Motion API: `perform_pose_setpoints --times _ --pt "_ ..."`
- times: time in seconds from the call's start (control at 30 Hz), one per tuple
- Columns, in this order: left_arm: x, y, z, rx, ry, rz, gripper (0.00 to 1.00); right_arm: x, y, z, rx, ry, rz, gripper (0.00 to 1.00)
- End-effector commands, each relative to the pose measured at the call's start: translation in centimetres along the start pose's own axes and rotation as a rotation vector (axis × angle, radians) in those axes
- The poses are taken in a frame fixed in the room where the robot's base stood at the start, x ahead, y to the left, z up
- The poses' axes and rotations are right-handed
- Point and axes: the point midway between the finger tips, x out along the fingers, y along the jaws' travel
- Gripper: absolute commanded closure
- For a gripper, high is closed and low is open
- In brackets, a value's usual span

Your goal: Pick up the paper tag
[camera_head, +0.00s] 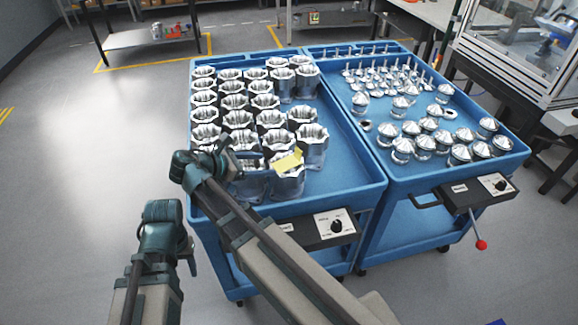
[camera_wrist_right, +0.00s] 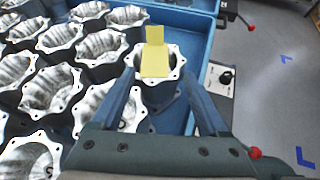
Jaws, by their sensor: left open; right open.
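The yellow paper tag (camera_head: 288,160) lies on top of a metal housing (camera_head: 288,184) near the front of the left blue cart. In the right wrist view the tag (camera_wrist_right: 155,60) looks bent, with one part standing up and the other lying over the housing's opening. My right gripper (camera_head: 254,161) is open and empty. In the wrist view its fingers (camera_wrist_right: 158,84) reach toward the tag, one on each side, with the tag ahead between them; I cannot tell whether they touch the housing. My left gripper (camera_head: 188,252) is open and empty, left of the cart.
Several octagonal housings (camera_head: 239,120) fill the left side of the left cart tray (camera_head: 352,172), close to my right gripper. The tray's right part is bare. A second blue cart (camera_head: 455,176) holds domed parts and small pins. Floor at left is clear.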

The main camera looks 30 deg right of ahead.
Motion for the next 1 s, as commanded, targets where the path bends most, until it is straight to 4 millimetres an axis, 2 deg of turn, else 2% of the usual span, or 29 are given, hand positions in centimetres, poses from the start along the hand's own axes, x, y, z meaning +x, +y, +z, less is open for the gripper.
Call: perform_pose_setpoints --times 0.13,0.33,0.7,0.83,1.0 --pt "0.4 0.0 0.0 0.000 0.000 0.000 0.50 0.2 0.8 1.1 -0.085 -0.068 0.000 0.22" --pt "0.6 0.1 0.0 0.000 0.000 0.000 0.50 0.7 0.8 1.3 -0.102 -0.080 -0.002 0.22" --pt "3.2 0.3 -0.2 0.000 0.000 0.000 0.50 7.1 0.8 1.7 -0.098 -0.078 -0.004 0.22" --pt "3.6 0.3 -0.2 0.000 0.000 0.000 0.50 8.4 0.9 1.9 -0.098 -0.078 -0.003 0.22" --pt "3.6 0.3 -0.2 0.000 0.000 0.000 0.50 8.8 0.9 2.0 -0.100 -0.077 -0.001 0.22"
